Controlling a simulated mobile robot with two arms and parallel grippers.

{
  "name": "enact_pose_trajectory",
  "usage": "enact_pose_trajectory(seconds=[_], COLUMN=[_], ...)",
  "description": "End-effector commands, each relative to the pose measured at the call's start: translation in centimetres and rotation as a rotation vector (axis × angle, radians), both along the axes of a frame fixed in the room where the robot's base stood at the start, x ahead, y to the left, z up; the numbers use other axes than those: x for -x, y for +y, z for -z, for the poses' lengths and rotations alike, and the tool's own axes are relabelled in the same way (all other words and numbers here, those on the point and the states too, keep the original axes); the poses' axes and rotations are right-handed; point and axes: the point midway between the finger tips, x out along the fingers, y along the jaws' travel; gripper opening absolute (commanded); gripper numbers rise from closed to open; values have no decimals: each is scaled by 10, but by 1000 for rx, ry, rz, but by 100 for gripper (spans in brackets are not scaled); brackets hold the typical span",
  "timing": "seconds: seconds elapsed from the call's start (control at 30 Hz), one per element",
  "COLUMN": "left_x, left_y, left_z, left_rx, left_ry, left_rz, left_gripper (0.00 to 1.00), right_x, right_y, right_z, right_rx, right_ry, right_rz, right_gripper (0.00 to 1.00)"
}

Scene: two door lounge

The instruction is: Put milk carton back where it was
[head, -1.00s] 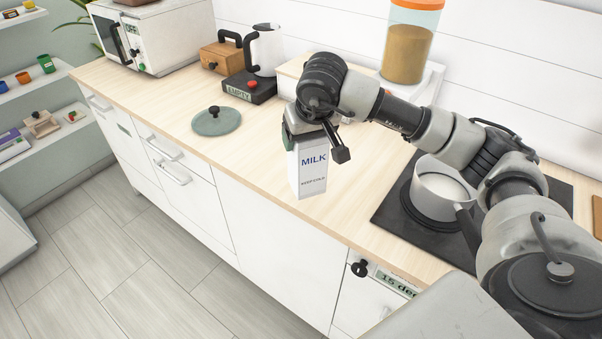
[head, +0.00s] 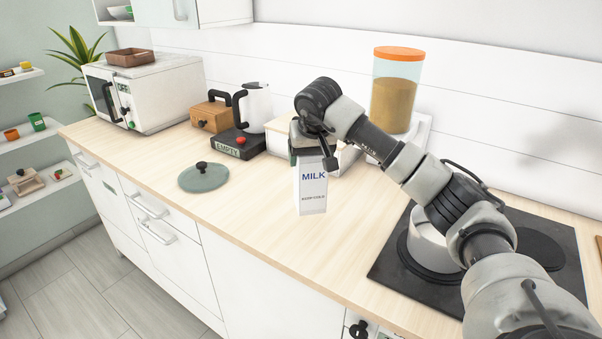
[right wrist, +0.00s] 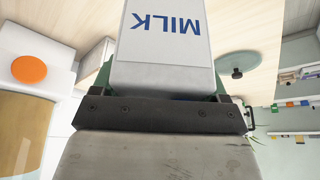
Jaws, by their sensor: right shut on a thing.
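The milk carton (head: 312,190) is white with blue MILK lettering and hangs upright from my right gripper (head: 308,150) in the head view. The gripper is shut on the carton's top. The carton appears in front of the middle of the wooden counter; whether its base touches the counter I cannot tell. In the right wrist view the carton (right wrist: 163,35) shows upside down, its top against the dark gripper edge (right wrist: 160,115). My left gripper is in neither view.
A pot (head: 430,246) stands on the black hob (head: 390,265). A glass lid (head: 203,180) lies on the counter (head: 250,215). A kettle (head: 255,108), wooden box (head: 211,116), microwave (head: 150,90) and orange-lidded jar (head: 394,95) stand behind. Bare counter lies between lid and hob.

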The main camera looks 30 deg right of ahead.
Motion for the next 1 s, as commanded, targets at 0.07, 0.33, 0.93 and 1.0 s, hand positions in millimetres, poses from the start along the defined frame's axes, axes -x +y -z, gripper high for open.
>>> enact_pose_trajectory(seconds=[0.07,0.33,0.93,1.0], left_x=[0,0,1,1], left_y=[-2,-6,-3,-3], left_z=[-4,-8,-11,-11], left_rx=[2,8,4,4], left_ry=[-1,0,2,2], left_rz=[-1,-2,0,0], left_gripper=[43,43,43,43], right_x=[-8,-14,-14,-14], right_y=[9,16,16,16], right_z=[4,24,54,55], right_rx=[-1,1,0,0], right_ry=[-2,0,-4,-1], right_rz=[-1,1,1,1], right_gripper=[7,7,7,82])
